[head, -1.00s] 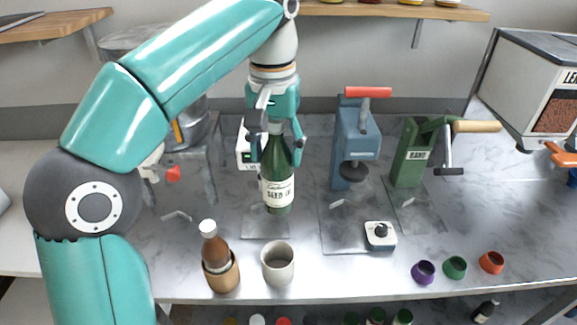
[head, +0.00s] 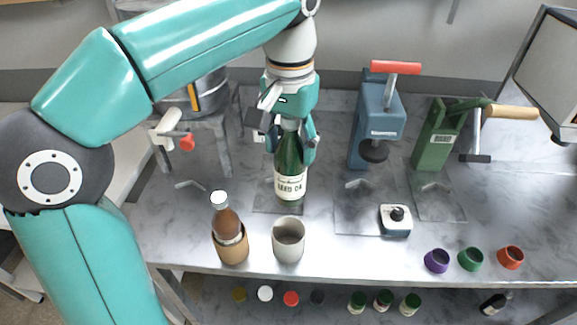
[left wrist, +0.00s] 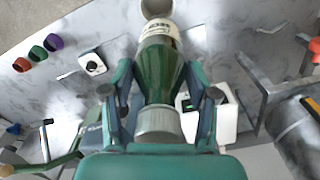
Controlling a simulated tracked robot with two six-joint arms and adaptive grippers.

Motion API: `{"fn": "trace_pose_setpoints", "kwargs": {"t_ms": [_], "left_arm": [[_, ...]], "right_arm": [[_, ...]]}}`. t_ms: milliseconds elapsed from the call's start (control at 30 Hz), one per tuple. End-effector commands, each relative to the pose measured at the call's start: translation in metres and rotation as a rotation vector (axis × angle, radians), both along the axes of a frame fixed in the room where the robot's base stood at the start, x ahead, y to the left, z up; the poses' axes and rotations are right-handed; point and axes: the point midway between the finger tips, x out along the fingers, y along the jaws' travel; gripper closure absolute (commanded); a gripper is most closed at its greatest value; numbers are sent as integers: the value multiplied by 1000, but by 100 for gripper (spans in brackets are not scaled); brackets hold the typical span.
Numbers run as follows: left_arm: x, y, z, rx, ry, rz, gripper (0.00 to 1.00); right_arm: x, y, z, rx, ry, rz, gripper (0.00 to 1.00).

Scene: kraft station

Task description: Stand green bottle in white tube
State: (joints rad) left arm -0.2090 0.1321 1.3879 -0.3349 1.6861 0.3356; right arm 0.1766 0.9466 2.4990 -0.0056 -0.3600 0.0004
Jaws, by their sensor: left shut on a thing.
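The green bottle (head: 290,178) with a cream label is upright in the head view. My left gripper (head: 288,150) is shut on its neck from above. The bottle also fills the middle of the left wrist view (left wrist: 160,75), between the fingers of the left gripper (left wrist: 160,110). The white tube (head: 288,240) is an open, empty-looking cup near the bench's front edge, just in front of the bottle. It shows beyond the bottle's base in the left wrist view (left wrist: 158,8). Whether the bottle's base touches the bench is hard to tell. My right gripper is out of view.
A brown bottle (head: 227,226) stands in a tan tube (head: 231,246) left of the white tube. A small scale-like device (head: 396,220) and purple (head: 436,260), green (head: 471,259) and red (head: 510,257) rings lie right. A blue press (head: 378,125) and green press (head: 432,135) stand behind.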

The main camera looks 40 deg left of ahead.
Motion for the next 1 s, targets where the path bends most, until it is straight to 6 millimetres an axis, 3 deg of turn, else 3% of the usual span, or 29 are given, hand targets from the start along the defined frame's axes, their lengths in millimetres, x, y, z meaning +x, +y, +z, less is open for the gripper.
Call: {"fn": "trace_pose_setpoints", "kwargs": {"t_ms": [267,567,1000], "left_arm": [[-21,-12,-29,-3,-2,-120,100],[-21,-12,-44,-3,-2,-124,100],[-21,-12,-82,-3,-1,-123,100]], "right_arm": [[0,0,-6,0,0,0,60],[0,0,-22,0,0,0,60],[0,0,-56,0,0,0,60]]}}
